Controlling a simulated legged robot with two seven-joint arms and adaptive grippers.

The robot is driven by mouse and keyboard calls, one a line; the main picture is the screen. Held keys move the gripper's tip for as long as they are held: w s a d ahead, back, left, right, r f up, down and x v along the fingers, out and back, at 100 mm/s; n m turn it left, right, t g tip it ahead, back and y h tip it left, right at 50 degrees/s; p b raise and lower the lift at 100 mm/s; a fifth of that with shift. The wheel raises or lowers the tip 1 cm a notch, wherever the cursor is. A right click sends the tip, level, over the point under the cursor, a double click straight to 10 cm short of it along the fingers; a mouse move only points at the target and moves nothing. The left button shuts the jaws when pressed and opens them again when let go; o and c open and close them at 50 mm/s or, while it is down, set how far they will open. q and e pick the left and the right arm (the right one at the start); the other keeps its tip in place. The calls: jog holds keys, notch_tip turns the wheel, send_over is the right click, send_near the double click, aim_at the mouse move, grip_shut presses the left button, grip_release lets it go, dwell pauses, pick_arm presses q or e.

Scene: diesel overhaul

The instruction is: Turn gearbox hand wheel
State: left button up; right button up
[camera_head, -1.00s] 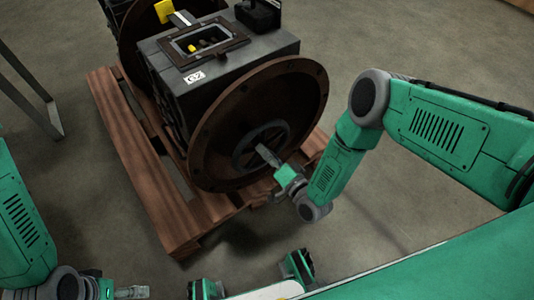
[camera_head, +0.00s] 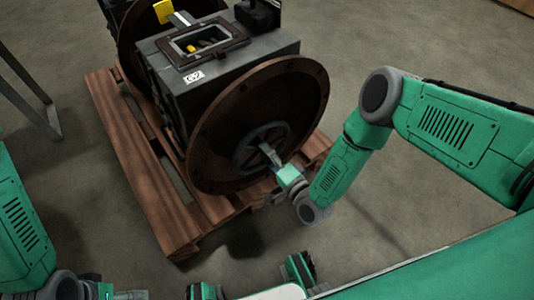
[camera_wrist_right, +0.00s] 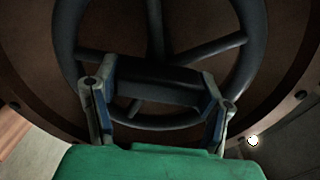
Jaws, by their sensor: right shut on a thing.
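The dark hand wheel (camera_head: 243,160) sits at the centre of the large brown round end plate (camera_head: 300,95) of the gearbox (camera_head: 225,85). In the right wrist view the hand wheel (camera_wrist_right: 66,40) shows its rim and spokes close up. My right gripper (camera_head: 268,152) reaches the wheel from the lower right. Its two fingers (camera_wrist_right: 160,78) stand on either side of a dark bar-like part of the wheel and are shut on it. My left gripper (camera_head: 133,294) is at the bottom left edge, away from the wheel; its finger opening is too small to judge.
The gearbox stands on a wooden pallet (camera_head: 135,160) on the grey floor. A metal frame leg (camera_head: 45,115) stands at the left. The floor to the right of the pallet is clear apart from my right arm.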

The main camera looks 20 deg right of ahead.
jog(key=shift+f, duration=0.2)
jog(key=o, duration=1.7)
jog(key=shift+c, duration=0.2)
jog(key=v, duration=1.2)
